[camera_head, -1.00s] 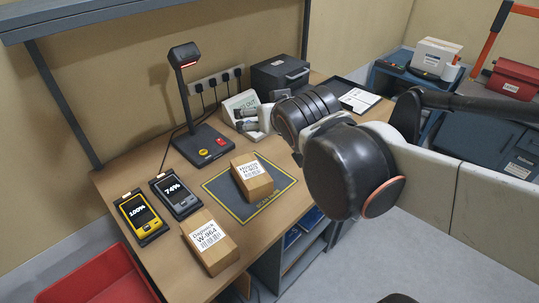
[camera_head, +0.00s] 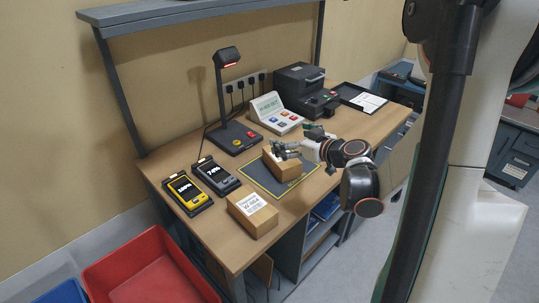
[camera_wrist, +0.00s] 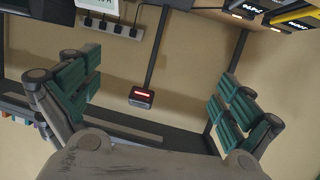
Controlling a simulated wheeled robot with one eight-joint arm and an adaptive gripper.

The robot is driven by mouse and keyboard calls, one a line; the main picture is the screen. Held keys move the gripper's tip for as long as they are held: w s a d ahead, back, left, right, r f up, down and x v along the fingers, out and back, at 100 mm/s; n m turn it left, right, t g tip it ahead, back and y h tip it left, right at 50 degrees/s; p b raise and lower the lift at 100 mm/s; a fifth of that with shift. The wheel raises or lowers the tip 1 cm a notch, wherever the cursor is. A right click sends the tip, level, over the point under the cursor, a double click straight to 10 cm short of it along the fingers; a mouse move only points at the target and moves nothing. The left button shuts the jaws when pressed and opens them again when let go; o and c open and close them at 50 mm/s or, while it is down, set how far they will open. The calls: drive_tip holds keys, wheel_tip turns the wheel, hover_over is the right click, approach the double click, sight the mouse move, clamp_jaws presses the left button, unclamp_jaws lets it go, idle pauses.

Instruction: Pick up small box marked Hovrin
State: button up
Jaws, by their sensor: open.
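The small cardboard box marked Hovrin (camera_head: 288,172) sits on the dark scan mat (camera_head: 262,182) on the bench. Its label is mostly hidden by my gripper (camera_head: 284,151), which is at the top of the box, reaching in from the right. I cannot tell whether the fingers touch it. In the wrist view my gripper (camera_wrist: 158,92) has its green-padded fingers spread wide with nothing between them. That view faces the wall, upside down, and does not show the box.
A second box, marked W-964 (camera_head: 252,213), lies in front of the mat. Yellow (camera_head: 187,193) and grey (camera_head: 215,176) handhelds stand to the left. A scanner lamp (camera_head: 229,85), a keypad unit (camera_head: 275,113) and a dark printer (camera_head: 305,90) stand behind. A red bin (camera_head: 150,275) is below left.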

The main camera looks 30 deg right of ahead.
drive_tip(key=m+g+h, duration=0.1)
drive_tip(key=g, duration=0.1)
approach(291, 164)
wheel_tip(291, 164, up, 2)
drive_tip(key=w, duration=0.1)
drive_tip(key=b+x, duration=0.2)
drive_tip(key=x, duration=0.6)
drive_tip(key=shift+w+a+f, duration=0.1)
drive_tip(key=shift+w+a, duration=0.15)
drive_tip(key=shift+d+b+x, duration=0.1)
drive_tip(key=shift+b+x, duration=0.4)
drive_tip(key=shift+x, duration=0.85)
drive_tip(key=shift+d+b+x, duration=0.15)
drive_tip(key=shift+b+x, duration=0.35)
drive_tip(key=shift+x, duration=0.85)
drive_tip(key=c, duration=1.4)
